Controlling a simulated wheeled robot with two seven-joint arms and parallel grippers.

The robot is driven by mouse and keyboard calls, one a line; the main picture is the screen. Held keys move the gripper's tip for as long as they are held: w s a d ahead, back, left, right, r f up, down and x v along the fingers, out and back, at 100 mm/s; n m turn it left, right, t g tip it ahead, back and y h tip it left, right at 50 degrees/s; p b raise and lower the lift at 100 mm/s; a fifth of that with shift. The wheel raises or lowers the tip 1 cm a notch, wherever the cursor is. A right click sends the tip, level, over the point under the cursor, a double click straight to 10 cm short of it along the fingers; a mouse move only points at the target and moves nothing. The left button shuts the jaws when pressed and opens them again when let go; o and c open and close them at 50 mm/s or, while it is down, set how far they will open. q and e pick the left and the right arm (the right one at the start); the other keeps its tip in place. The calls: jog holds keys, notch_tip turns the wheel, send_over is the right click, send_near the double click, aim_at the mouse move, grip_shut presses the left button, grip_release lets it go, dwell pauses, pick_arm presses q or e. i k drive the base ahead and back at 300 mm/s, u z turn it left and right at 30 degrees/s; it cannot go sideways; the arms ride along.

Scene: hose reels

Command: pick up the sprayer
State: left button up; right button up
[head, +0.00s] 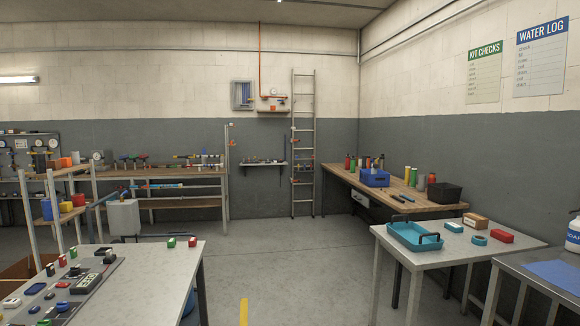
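I cannot make out a clear sprayer. A light grey tank-like box (124,218) stands at the left beside the shelving, with a blue tube near its top; I cannot tell whether it is the sprayer. A white container with a blue label (573,238) is cut off by the right edge of the view; its top is only partly seen. Neither of my grippers shows in the head view.
A near-left table (170,262) holds small devices and coloured blocks. A white table (458,250) on the right holds a teal tray (414,236). Behind it a wooden bench (345,176) carries bottles and bins. A ladder (303,140) leans at the back wall. Floor (290,270) between tables is clear.

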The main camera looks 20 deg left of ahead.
aim_at(375, 170)
jog(key=u, duration=0.6)
jog(key=i, duration=2.4)
jog(key=u, duration=0.15)
jog(key=i, duration=2)
jog(key=z, duration=0.55)
jog(key=i, duration=2.95)
jog(key=z, duration=0.15)
